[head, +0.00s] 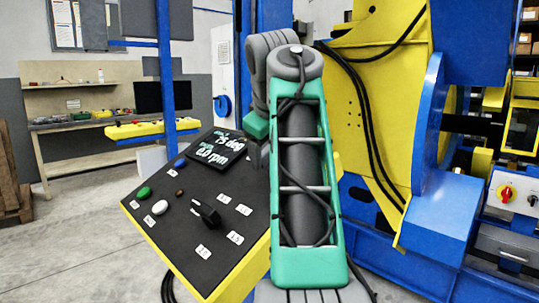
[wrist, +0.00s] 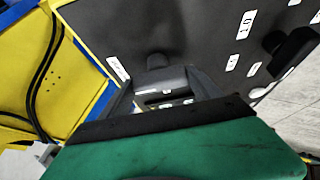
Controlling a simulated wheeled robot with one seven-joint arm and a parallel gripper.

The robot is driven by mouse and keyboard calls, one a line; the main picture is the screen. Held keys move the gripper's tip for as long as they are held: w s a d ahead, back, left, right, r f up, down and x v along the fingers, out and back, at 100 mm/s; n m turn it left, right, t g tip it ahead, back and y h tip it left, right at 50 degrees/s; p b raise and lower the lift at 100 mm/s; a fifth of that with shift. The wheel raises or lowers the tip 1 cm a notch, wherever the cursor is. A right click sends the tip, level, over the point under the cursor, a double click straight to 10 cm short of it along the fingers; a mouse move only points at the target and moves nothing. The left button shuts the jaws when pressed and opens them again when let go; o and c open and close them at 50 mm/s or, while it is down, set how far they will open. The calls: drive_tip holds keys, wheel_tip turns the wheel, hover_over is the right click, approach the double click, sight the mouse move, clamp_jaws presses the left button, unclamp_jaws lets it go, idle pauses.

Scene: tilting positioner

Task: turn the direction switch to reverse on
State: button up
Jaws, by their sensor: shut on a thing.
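The black control panel (head: 185,225) with yellow sides stands tilted in the middle of the head view. In the wrist view, my gripper (wrist: 163,84) is at the panel face with its fingers on either side of a small dark switch knob (wrist: 157,62), shut on it. This looks like the direction switch. A small white label (wrist: 118,68) lies to the left of it, too small to read. Its exact turn position cannot be told.
Another black knob (head: 207,213) with white labels around it sits on the panel; it also shows in the wrist view (wrist: 290,48). Green (head: 143,193) and white (head: 160,207) buttons are nearby. A display (head: 217,152) tops the panel. The yellow and blue positioner (head: 375,60) stands close behind.

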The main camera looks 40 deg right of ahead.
drive_tip(key=o, duration=1.4)
drive_tip(key=p+v, duration=0.4)
drive_tip(key=v, duration=0.4)
drive_tip(key=shift+w+a, duration=0.1)
